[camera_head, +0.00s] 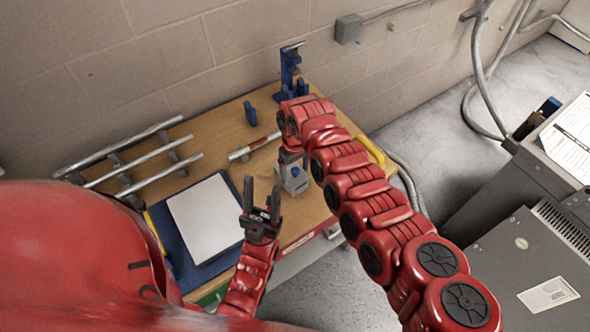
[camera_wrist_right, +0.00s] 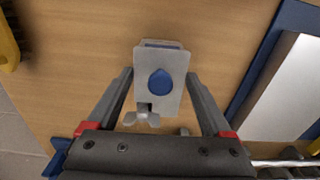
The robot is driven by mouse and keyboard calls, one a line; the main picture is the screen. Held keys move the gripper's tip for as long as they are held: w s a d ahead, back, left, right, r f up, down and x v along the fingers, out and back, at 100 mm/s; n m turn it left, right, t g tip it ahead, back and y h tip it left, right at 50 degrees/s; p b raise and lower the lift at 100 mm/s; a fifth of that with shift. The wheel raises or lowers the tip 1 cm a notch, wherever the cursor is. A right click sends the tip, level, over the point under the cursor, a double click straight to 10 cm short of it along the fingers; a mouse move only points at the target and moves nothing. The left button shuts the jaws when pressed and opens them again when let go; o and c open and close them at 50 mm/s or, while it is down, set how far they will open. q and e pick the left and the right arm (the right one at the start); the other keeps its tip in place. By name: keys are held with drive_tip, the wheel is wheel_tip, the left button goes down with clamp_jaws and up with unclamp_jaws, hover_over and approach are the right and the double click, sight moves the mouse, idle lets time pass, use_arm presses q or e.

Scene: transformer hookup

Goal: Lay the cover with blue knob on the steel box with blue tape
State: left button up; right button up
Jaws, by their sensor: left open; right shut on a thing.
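The grey cover with a round blue knob (camera_wrist_right: 160,82) is between the fingers of my right gripper (camera_wrist_right: 160,78), which is shut on it. A blue strip shows at its far edge, and a small grey wing-shaped part at its near edge. In the head view my right gripper (camera_head: 291,156) is right above this grey, blue-marked piece (camera_head: 293,180), near the table's front edge. I cannot tell the steel box with blue tape apart from the cover, nor whether they touch.
A blue mat (camera_head: 232,248) with a white sheet (camera_head: 205,216) lies left on the wooden table (camera_head: 228,120). Metal rods on a rack (camera_head: 130,165) stand behind it. A blue stand (camera_head: 289,70) is at the back. Grey cabinets (camera_head: 530,255) stand right.

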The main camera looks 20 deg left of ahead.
sight(295, 168)
drive_tip(key=o, duration=1.2)
drive_tip(key=r+b, duration=0.1)
drive_tip(key=r, duration=0.2)
drive_tip(key=r+b, duration=0.2)
drive_tip(key=r, duration=0.2)
drive_tip(key=shift+w+r, duration=0.2)
drive_tip(key=shift+r, duration=0.05)
drive_tip(key=shift+s+r+b, duration=0.15)
drive_tip(key=shift+r+b, duration=0.95)
drive_tip(key=shift+r, duration=3.9)
drive_tip(key=shift+f, duration=0.1)
